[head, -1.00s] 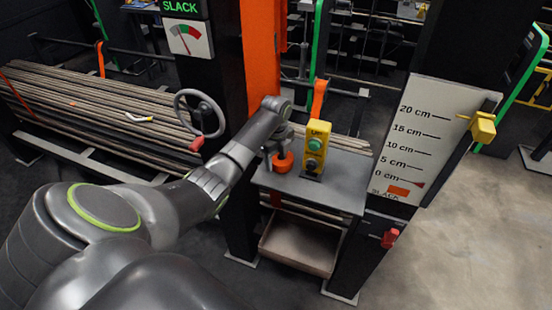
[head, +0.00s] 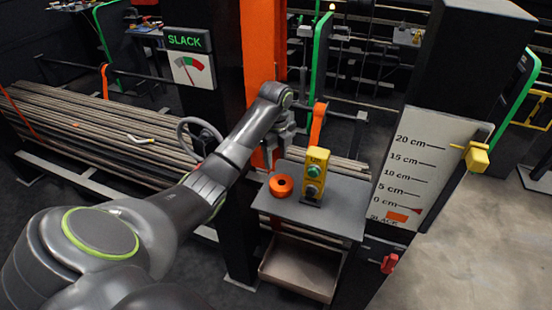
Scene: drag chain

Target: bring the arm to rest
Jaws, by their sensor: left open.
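My left arm comes in from the left in the head view. Its gripper (head: 280,142) is open and sits above and behind the back left edge of the grey shelf (head: 340,207), apart from the things on it. An orange ring-shaped piece (head: 281,186) lies on the shelf, with nothing holding it. A yellow control box (head: 316,172) with a green button and a darker button stands beside it on the right. My right gripper is not in view.
An orange post (head: 262,60) and a handwheel, partly hidden by my arm, are close by. A scale board (head: 410,165) with a yellow pointer (head: 476,158) stands at the right. A SLACK sign (head: 187,40) and gauge (head: 192,69) are at upper left. A tray (head: 300,268) hangs below the shelf.

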